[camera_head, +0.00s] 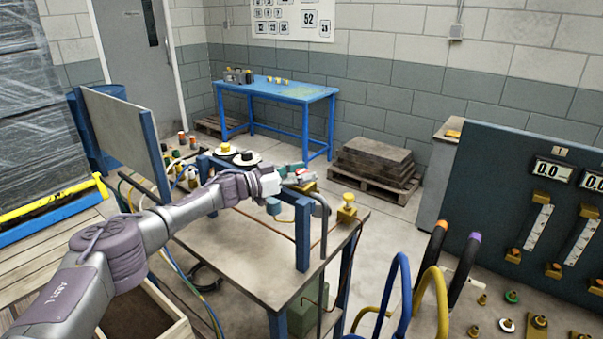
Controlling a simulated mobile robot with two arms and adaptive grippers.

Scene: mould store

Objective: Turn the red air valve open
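My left arm reaches in from the left over the workbench (262,262). My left gripper (298,176) is at the blue frame on the bench, near its right end. The fingers are too small here to tell open from shut. My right gripper is not in view.
A yellow knob on a brass block (347,207) stands at the bench's right side. Blue and yellow hoses (398,290) rise in front right, beside a dark gauge panel (500,190).

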